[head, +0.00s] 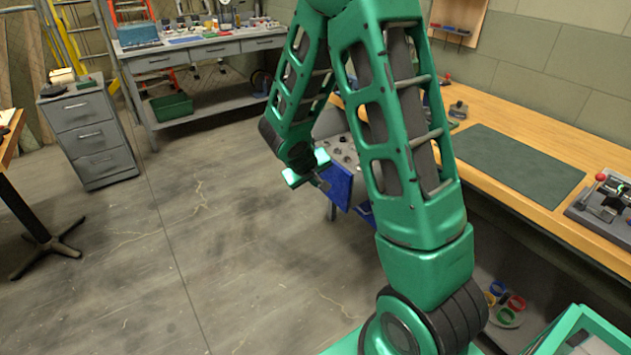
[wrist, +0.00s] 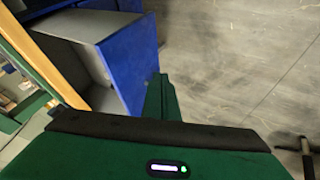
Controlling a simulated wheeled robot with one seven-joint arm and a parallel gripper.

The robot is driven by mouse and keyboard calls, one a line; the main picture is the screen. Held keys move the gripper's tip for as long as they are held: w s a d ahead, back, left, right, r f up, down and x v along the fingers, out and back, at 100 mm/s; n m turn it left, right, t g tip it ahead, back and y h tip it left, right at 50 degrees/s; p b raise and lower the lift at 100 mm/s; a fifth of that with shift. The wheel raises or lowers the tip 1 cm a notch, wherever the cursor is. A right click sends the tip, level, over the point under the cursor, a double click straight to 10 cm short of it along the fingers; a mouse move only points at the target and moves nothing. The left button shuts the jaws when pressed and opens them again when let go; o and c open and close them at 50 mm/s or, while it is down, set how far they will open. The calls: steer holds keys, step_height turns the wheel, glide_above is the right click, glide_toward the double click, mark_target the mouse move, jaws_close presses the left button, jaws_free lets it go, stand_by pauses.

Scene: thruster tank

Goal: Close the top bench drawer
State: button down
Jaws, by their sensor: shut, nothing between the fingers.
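The top bench drawer (head: 338,186) is pulled out from under the wooden workbench, and its blue front shows in the head view. Small dark items lie inside it, partly hidden by my arm. In the wrist view its blue front (wrist: 130,62) and pale grey side stand at the upper left. My gripper (head: 324,186) is shut and empty, just outside the blue front. Its shut green fingers (wrist: 162,85) show beside the front's lower edge in the wrist view; I cannot tell whether they touch it.
Another blue front (head: 365,213) shows lower down, partly behind my arm. The wooden workbench (head: 495,125) carries a green mat (head: 515,165) and a vise-like device (head: 605,200). A grey cabinet (head: 90,137) stands at left. The floor (head: 215,245) left of the drawer is clear.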

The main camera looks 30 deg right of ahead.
steer(key=w+d+f, duration=0.3)
steer(key=d+f, duration=0.3)
steer(key=d, duration=0.1)
steer(key=shift+d, duration=0.25)
stand_by(0.4)
